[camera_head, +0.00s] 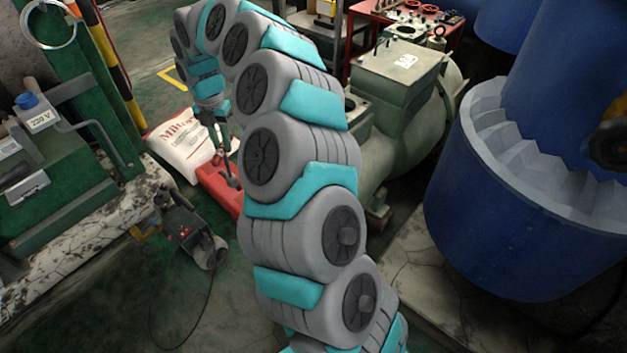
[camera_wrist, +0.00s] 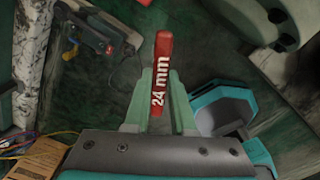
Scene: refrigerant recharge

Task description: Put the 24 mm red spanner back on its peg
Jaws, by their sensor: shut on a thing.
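The red spanner (camera_wrist: 163,62), with white "24 mm" lettering, stands out between the fingers of my gripper (camera_wrist: 160,95) in the wrist view. My gripper is shut on it. Only the red part shows clearly; the rest of the spanner is hidden. In the head view my gripper (camera_head: 213,122) hangs at the far end of my arm, small and partly hidden, above a red object on the floor. I cannot make out the spanner surely there. No peg can be told in either view.
A white sack (camera_head: 183,145) and a red case (camera_head: 217,183) lie on the floor. A corded device (camera_head: 190,235) lies nearer; it also shows in the wrist view (camera_wrist: 100,40). A green bench (camera_head: 50,165) is left, a green machine (camera_head: 400,100) right, a blue tank (camera_head: 520,220) far right.

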